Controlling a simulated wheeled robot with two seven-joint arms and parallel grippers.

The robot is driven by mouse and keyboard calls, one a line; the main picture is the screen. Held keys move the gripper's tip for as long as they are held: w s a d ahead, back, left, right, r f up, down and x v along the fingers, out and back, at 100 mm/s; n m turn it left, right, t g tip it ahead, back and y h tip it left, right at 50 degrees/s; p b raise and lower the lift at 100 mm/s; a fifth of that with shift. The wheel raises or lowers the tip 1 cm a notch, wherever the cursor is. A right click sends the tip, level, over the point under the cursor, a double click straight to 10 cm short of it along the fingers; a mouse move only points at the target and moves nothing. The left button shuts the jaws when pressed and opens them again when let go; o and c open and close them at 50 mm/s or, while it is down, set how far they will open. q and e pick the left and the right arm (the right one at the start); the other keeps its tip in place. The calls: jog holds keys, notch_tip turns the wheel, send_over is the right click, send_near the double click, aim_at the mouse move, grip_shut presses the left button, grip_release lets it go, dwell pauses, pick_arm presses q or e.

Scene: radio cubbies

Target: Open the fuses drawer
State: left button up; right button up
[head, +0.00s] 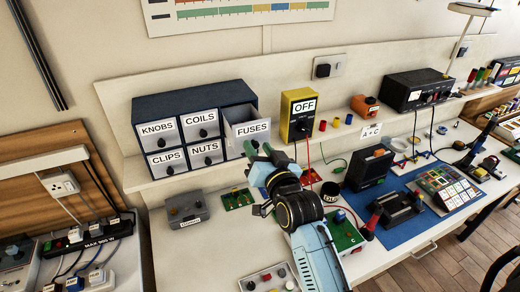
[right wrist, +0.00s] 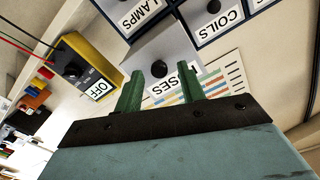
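The fuses drawer (head: 248,130) is at the top right of the dark blue cabinet (head: 190,100). It stands partly out, with its inside showing above the front. Its front also shows in the right wrist view (right wrist: 174,52). My right gripper (head: 264,160) is in front of and below this drawer. In the right wrist view its green fingers (right wrist: 160,90) are apart, with the dark round knob (right wrist: 158,68) showing in the gap between them. I see clearance on both sides of the knob; whether it is between the tips or just beyond, I cannot tell. My left gripper is not in view.
The other visible cabinet drawers are shut. A yellow box marked OFF (head: 298,108) stands close to the right of the cabinet, with a red cable hanging down. A grey box (head: 187,209) and green boards lie on the bench below. A blue mat (head: 398,226) with devices is farther right.

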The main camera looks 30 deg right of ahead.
jog(key=s+b, duration=0.2)
jog(key=s, duration=1.1)
jog(key=shift+s+a, duration=0.2)
jog(key=shift+a, duration=0.25)
jog(key=s+a+f+n+g+y, duration=0.1)
jog(key=s+f+n+g, duration=0.15)
jog(key=f, duration=0.25)
jog(key=s+a+f+n+g+y, duration=0.1)
jog(key=a+f+n+g, duration=0.1)
jog(key=f+g, duration=0.25)
jog(key=s+d+f+n+g, duration=0.2)
jog(key=s+f+n+g, duration=0.1)
jog(key=s+f+g, duration=0.8)
notch_tip(320, 180, down, 27)
jog(key=s+t+b, duration=0.2)
jog(key=b, duration=0.3)
jog(key=s+d+f+b, duration=0.1)
jog(key=s+f+b, duration=0.1)
jog(key=s+f, duration=0.6)
jog(key=s+d+f+g+b, duration=0.1)
jog(key=s+f+b, duration=0.1)
jog(key=s+f, duration=0.7)
notch_tip(320, 180, down, 4)
jog(key=shift+s+d+r+h, duration=0.15)
jog(key=shift+d+h, duration=0.15)
jog(key=shift+h, duration=0.1)
